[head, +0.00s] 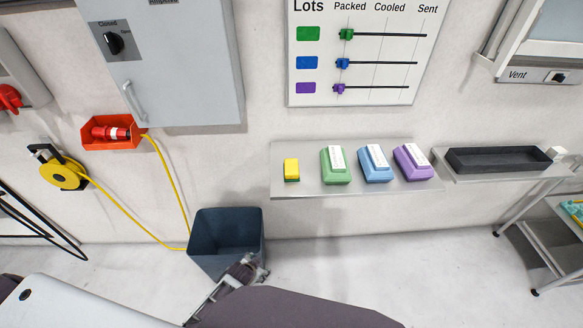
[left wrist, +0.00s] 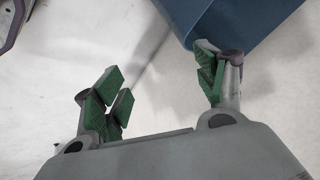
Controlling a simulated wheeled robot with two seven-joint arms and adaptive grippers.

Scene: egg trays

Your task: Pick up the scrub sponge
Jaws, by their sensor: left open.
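The scrub sponge (head: 291,169), yellow with a green underside, sits at the left end of a grey wall shelf (head: 350,190) in the head view. My left gripper (head: 247,266) is low in front of the dark blue bin, below and to the left of the sponge. In the left wrist view its green-padded fingers (left wrist: 163,82) are apart with nothing between them. The sponge does not show in the left wrist view. My right gripper is not in view.
A blue bin (head: 226,218) stands on the floor; its wall shows close to a finger in the left wrist view (left wrist: 250,25). Green (head: 335,175), blue (head: 376,173) and purple (head: 414,171) egg cartons sit right of the sponge. A dark tray (head: 497,167) lies farther right. A cabinet (head: 170,60) hangs upper left.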

